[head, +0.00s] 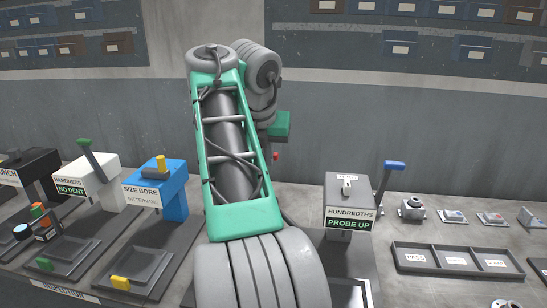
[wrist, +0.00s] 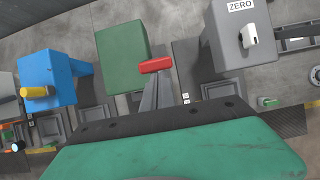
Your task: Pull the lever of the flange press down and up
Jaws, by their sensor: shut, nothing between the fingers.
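A green machine (wrist: 123,50) with a red lever handle (wrist: 156,66) shows in the wrist view. Its name label is not in sight, so I cannot read whether it is the flange press. In the head view my arm hides most of it; a green part (head: 283,123) and a small red piece (head: 275,156) show at the arm's right side. My gripper (wrist: 167,76) is shut and empty, its fingertips at the red handle in the wrist view. I cannot tell whether they touch it. The head view hides my gripper.
A blue SIZE BORE machine (head: 172,195) and a white HARDNESS machine (head: 100,185) stand left. A grey HUNDREDTHS machine (head: 347,195) with a blue-handled lever (head: 394,166) stands right, showing PROBE UP. A dark sorting tray (head: 430,269) lies at the far right.

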